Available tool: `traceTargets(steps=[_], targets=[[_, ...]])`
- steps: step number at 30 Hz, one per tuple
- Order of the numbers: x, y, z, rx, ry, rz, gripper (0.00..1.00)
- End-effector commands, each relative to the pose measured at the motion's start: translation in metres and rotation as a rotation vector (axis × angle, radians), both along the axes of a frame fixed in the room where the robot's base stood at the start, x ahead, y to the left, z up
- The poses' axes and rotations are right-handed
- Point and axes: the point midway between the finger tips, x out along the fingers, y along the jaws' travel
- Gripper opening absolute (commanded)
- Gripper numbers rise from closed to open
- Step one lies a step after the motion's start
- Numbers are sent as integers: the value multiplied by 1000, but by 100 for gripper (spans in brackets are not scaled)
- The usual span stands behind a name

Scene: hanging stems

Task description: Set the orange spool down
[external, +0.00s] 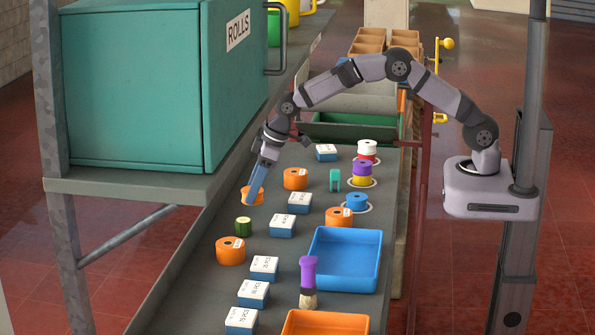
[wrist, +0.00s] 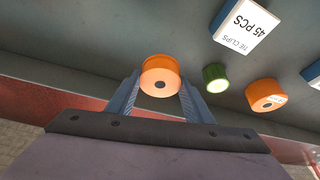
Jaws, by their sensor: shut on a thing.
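My gripper (external: 255,187) points down at the left side of the grey bench, shut on an orange spool (external: 250,197). In the wrist view the spool (wrist: 160,68) sits between the two fingers of my gripper (wrist: 160,84), its dark centre hole showing. It is at or just above the bench top; I cannot tell whether it touches. Other orange spools stand on the bench: one (external: 295,179) right of the gripper, one (external: 339,217) by the blue tray, and one (external: 230,251) nearer the front.
A green roll (external: 243,226) and several white-and-blue boxes (external: 299,202) stand nearby. Stacked spools (external: 362,173) and a blue spool (external: 357,202) stand on white rings at right. A blue tray (external: 346,284), brush (external: 308,280) and orange tray (external: 325,318) are in front. A teal cabinet (external: 140,90) rises at left.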

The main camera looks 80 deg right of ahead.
Motion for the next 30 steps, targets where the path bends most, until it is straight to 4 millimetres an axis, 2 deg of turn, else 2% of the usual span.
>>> traceTargets(steps=[8,18,30], targets=[[0,0,-8,0,0,0,20],[0,0,-42,0,1,0,20],[0,0,-47,0,0,0,20]])
